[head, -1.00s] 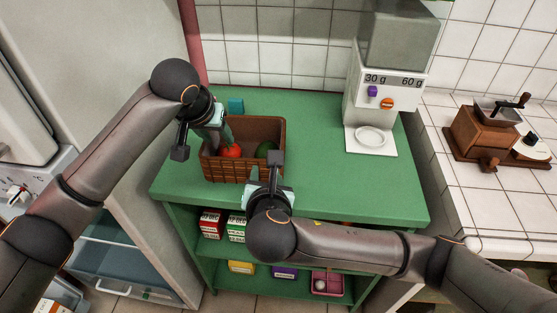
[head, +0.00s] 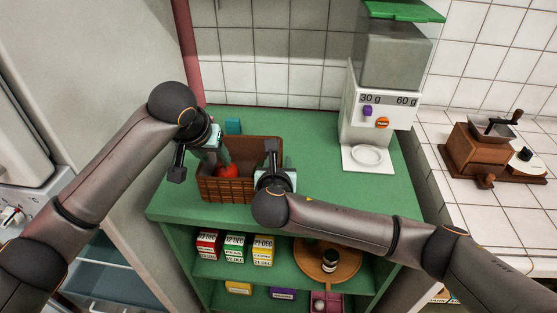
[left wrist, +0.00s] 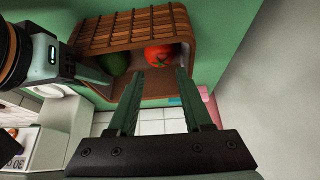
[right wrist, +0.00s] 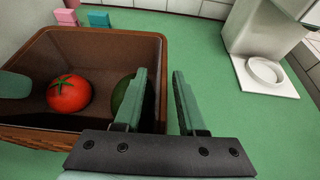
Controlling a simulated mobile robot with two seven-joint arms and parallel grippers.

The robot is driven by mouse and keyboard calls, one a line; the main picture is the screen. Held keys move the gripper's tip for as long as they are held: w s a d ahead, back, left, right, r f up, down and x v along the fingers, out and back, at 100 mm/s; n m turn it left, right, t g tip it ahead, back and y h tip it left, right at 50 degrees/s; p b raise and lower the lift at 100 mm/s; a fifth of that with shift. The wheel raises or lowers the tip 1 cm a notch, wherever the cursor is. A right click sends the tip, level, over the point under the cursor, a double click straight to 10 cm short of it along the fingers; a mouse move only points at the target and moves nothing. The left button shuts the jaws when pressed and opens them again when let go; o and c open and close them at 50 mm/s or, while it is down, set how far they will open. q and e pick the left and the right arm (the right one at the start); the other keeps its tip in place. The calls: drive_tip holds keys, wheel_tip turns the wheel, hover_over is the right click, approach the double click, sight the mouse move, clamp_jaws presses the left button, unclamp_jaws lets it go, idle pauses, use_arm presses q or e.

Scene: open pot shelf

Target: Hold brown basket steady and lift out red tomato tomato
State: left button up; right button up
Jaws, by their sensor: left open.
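The brown basket (head: 228,190) stands on the green shelf top; its right wall shows in the right wrist view (right wrist: 162,70). The red tomato (head: 228,171) lies inside it, also seen in the left wrist view (left wrist: 160,55) and right wrist view (right wrist: 69,93). My left gripper (head: 222,157) is open over the basket, its fingers pointing at the tomato and apart from it. My right gripper (right wrist: 160,72) is open at the basket's right wall, with one finger inside the wall and the other outside. In the head view its fingertips are mostly hidden.
A dark green fruit (left wrist: 115,62) lies in the basket beside the tomato, partly hidden by my right finger. A teal block (head: 233,126) is behind the basket. A white scale dispenser (head: 375,125) stands to the right, with bare green top between.

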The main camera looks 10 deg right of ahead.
drive_tip(key=shift+w+d+f, duration=0.15)
drive_tip(key=shift+w+f, duration=0.1)
drive_tip(key=shift+w, duration=0.35)
drive_tip(key=shift+c, duration=0.2)
clamp_jaws()
idle(0.5)
idle(0.4)
